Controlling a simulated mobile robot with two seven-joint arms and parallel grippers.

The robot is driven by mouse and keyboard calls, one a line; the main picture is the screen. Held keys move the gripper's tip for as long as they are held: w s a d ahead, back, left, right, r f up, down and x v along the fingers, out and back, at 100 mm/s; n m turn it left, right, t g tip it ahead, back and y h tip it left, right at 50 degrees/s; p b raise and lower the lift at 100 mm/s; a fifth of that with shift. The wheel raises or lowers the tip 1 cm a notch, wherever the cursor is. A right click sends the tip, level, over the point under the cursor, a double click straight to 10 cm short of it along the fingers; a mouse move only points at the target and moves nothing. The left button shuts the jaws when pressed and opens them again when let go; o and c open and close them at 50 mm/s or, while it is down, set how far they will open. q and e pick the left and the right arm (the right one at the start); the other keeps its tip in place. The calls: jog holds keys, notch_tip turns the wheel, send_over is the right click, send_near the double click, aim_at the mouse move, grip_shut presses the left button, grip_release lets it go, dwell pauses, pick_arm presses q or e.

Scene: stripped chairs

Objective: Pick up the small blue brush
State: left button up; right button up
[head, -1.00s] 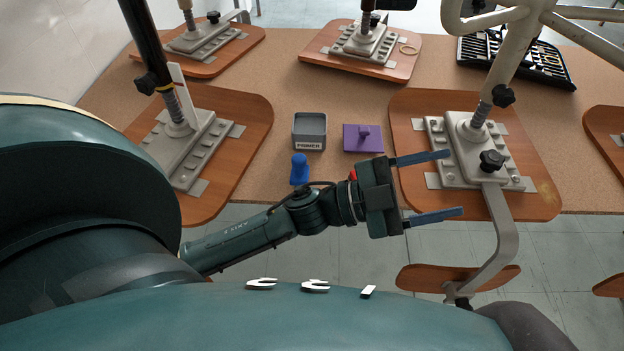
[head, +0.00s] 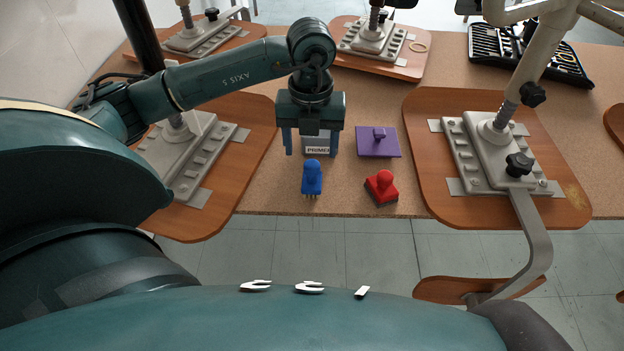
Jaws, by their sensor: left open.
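The small blue brush (head: 312,178) stands near the front edge of the cork-coloured table, its rounded handle up and its bristles down. My left gripper (head: 312,150) points down with its two fingers apart and nothing seen between them. In the picture it is just above and beyond the brush, in front of the grey box labelled PRIMER (head: 318,150), which it partly hides. The brush is apart from the fingers. My right gripper is not in view.
A red brush-like block (head: 381,187) and a purple block with a handle (head: 378,142) are to the right. Upturned chair seats (head: 425,120) with metal mounts stand on both sides. A black tool case (head: 520,50) lies at the back right. The table's front edge (head: 330,214) is close.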

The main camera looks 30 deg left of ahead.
aim_at(312, 164)
pick_arm(q)
notch_tip(312, 164, down, 9)
jog(key=shift+w+d+r+p, duration=0.1)
jog(key=shift+r+p, duration=0.05)
jog(key=shift+p, duration=0.15)
jog(key=shift+c, duration=0.4)
jog(key=c, duration=1)
notch_tip(312, 164, up, 10)
jog(key=shift+r, duration=0.1)
jog(key=shift+c, duration=0.2)
jog(key=o, duration=0.5)
jog(key=c, duration=0.3)
